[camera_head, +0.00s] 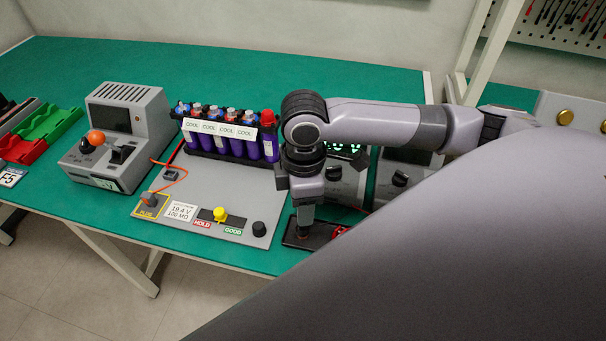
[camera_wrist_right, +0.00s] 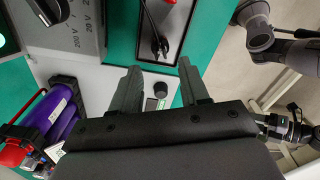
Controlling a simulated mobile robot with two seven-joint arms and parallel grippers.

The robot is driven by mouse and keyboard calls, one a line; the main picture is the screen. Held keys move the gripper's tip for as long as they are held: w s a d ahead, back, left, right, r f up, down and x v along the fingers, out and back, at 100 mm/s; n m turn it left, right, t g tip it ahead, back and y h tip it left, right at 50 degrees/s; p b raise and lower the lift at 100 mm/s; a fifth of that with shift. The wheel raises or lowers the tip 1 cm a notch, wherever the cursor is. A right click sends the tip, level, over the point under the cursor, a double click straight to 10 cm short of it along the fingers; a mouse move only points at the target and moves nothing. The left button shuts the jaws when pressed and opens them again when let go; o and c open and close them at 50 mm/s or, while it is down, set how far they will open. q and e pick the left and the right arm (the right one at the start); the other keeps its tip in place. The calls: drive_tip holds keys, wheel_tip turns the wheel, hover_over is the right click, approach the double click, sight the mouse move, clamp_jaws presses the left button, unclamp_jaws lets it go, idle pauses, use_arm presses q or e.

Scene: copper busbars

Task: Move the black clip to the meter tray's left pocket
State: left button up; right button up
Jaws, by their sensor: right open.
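The meter tray (camera_head: 291,240) is a dark shallow tray at the table's front edge in the head view; it also shows at the top of the right wrist view (camera_wrist_right: 177,50). The black clip (camera_wrist_right: 160,45) lies in the tray's left part in the wrist view, with a dark lead running from it. A red clip (camera_head: 340,232) is at the tray's right end. My right gripper (camera_wrist_right: 160,88) is open, with nothing seen between its fingers. In the head view it points down over the tray and hides the black clip.
A grey board left of the tray carries a black knob (camera_head: 259,228) and a yellow slider (camera_head: 219,214). Purple cells (camera_head: 237,146) stand behind it. Meters with dials (camera_head: 345,180) stand behind the tray. A grey device (camera_head: 122,138) stands at left.

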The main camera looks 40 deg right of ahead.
wheel_tip(320, 180, up, 7)
drive_tip(key=shift+r+p, duration=0.2)
drive_tip(key=shift+p, duration=0.2)
drive_tip(key=shift+s, duration=0.1)
idle(0.3)
